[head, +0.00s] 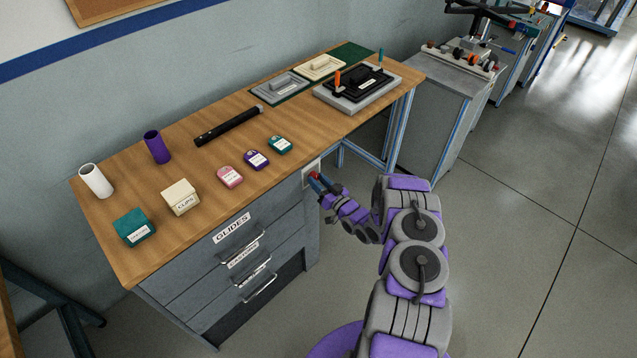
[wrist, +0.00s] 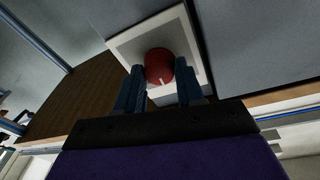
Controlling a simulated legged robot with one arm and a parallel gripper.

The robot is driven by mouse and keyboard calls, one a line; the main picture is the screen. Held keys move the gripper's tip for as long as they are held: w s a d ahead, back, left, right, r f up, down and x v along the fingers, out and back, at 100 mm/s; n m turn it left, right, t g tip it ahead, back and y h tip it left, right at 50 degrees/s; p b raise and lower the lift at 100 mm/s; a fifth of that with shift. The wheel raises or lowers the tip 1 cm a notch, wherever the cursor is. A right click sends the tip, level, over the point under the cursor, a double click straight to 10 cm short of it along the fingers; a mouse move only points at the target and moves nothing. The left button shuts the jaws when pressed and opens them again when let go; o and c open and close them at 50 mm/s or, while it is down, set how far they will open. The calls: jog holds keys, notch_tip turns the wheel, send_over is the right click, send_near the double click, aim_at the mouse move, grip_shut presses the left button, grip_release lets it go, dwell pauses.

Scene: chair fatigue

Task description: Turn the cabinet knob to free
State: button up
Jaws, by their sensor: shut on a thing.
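The cabinet knob (wrist: 159,65) is red with a white mark on its rim, and it sits on a pale square plate (wrist: 130,42) in the wrist view. In the head view the plate (head: 306,181) is on the side of the grey drawer cabinet (head: 283,235), under the tabletop. My gripper (wrist: 162,88) has its two dark fingers on either side of the knob and is shut on it. In the head view my gripper (head: 317,181) reaches the plate from the right and hides most of the knob. The white mark points toward my gripper in the wrist view.
The wooden tabletop (head: 190,210) overhangs the cabinet just above the knob. It carries several small boxes, a white roll (head: 96,181), a purple cylinder (head: 157,147) and a black bar (head: 228,126). Drawer handles (head: 243,250) stick out at the front. The floor (head: 520,230) at right is clear.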

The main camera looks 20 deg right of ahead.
jog(key=n, duration=0.5)
jog(key=shift+d+f+y, duration=0.1)
jog(key=shift+f+y, duration=0.05)
jog(key=shift+y, duration=0.25)
jog(key=shift+n+y+p, duration=0.7)
jog(key=shift+n+p, duration=0.45)
jog(key=shift+n, duration=1.75)
jog(key=shift+f, duration=0.1)
jog(key=o, duration=0.8)
jog(key=shift+o, duration=1.2)
jog(key=p+v, duration=0.3)
jog(key=v, duration=1.4)
jog(key=shift+s+p, duration=0.15)
jog(key=shift+p, duration=0.15)
